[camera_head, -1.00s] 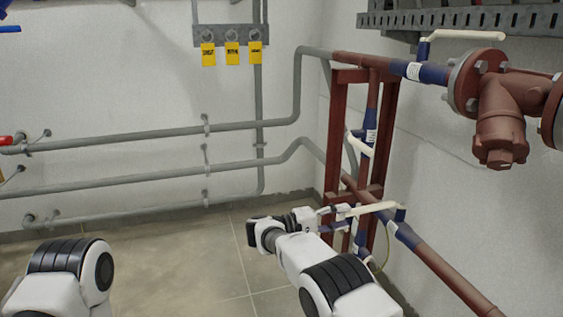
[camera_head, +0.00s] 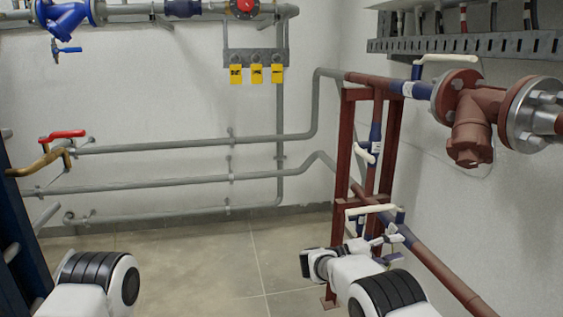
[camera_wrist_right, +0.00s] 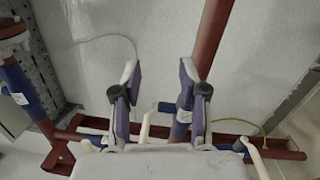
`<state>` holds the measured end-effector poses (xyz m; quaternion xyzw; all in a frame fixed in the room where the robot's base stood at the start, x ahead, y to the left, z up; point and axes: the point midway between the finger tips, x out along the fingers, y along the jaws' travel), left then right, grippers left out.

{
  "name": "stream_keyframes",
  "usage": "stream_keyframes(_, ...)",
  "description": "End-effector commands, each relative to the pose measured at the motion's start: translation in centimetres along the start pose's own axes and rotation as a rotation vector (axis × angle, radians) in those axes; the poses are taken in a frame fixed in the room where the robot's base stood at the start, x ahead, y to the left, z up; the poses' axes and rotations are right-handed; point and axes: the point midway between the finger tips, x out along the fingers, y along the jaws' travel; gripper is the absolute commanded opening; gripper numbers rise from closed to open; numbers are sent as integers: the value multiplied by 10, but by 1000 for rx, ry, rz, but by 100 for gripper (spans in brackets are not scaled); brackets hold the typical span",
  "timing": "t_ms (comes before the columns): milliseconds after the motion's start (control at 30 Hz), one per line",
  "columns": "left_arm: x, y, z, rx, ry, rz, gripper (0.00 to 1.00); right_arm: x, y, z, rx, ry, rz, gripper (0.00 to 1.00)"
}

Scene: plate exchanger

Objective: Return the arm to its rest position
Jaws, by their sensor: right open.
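My right gripper (camera_head: 385,250) is in the lower right of the head view, below and in front of a white-handled valve (camera_head: 372,208) on the red pipe frame. In the right wrist view, the two fingers (camera_wrist_right: 158,78) stand wide apart with nothing held between them. A blue pipe part (camera_wrist_right: 184,108) and a pale handle (camera_wrist_right: 147,125) show behind the fingers in that view. My left arm shows at the lower left of the head view, with its gripper out of sight.
The red pipe frame (camera_head: 342,160) and a slanting red pipe (camera_head: 440,267) are close to my right arm. A brass valve with a red handle (camera_head: 63,136) is at the left. Grey pipes (camera_head: 270,140) run along the back wall. The middle floor (camera_head: 190,255) is clear.

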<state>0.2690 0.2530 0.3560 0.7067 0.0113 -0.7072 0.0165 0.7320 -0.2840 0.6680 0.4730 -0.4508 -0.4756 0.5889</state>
Motion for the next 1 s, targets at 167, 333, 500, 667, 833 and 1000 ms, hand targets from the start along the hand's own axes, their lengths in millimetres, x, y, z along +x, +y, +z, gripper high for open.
stream_keyframes(167,0,0,0,0,0,0,40,36,-34,7,-131,70,96,43)
stream_keyframes(333,0,0,0,0,-1,0,40,64,-88,16,-196,258,148,43)
stream_keyframes(500,0,0,0,0,-1,0,40,66,-202,60,-199,630,-58,43)
stream_keyframes(667,0,0,0,0,0,0,40,19,-304,153,-129,825,-560,43)
stream_keyframes(833,0,0,0,0,-1,0,40,-47,-358,273,-58,722,-1113,43)
stream_keyframes(1000,0,0,0,0,-1,0,40,-99,-366,368,-3,439,-1492,43)
